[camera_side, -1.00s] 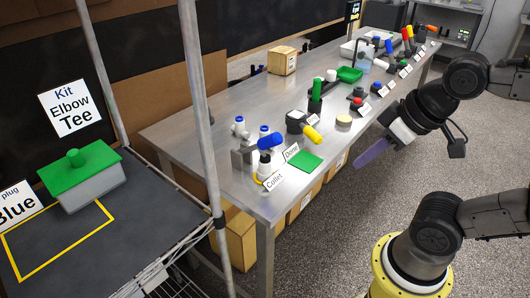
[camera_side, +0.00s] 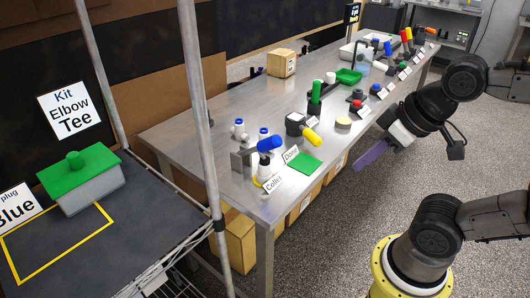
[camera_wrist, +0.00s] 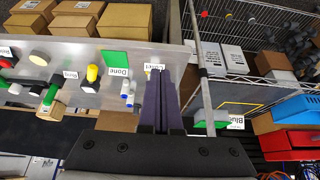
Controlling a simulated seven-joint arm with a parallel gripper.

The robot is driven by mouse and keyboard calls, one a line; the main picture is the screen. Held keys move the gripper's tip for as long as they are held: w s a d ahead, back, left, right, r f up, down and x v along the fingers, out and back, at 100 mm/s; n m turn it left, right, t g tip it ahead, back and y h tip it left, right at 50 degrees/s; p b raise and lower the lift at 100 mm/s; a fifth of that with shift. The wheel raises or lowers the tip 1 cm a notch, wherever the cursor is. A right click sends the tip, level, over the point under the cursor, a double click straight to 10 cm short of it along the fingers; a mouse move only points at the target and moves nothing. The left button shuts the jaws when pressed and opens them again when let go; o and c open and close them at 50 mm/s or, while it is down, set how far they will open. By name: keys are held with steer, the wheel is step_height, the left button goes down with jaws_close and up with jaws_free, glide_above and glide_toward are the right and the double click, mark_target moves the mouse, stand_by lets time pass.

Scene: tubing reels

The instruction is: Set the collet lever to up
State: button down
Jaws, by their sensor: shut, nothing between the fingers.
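The collet lever's blue handle (camera_side: 270,143) is at the near left end of the bench, behind the Collet label (camera_side: 274,183). It juts right and slightly upward from beside a grey bracket (camera_side: 242,160). My gripper (camera_side: 357,167) has long purple fingers. They are shut and empty, in front of the bench's right-hand edge and well clear of the lever. In the wrist view my shut fingers (camera_wrist: 160,75) point toward the Collet label (camera_wrist: 155,67) and partly cover it. The lever cannot be made out there, probably behind the fingers.
A green square (camera_side: 305,162) lies by the Done label. A yellow-handled tool (camera_side: 311,135) and white fittings with blue tops (camera_side: 239,129) stand near the lever. A metal rack post (camera_side: 205,120) rises at the bench's left. The floor beside the bench is clear.

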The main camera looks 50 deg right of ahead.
stand_by(0.3)
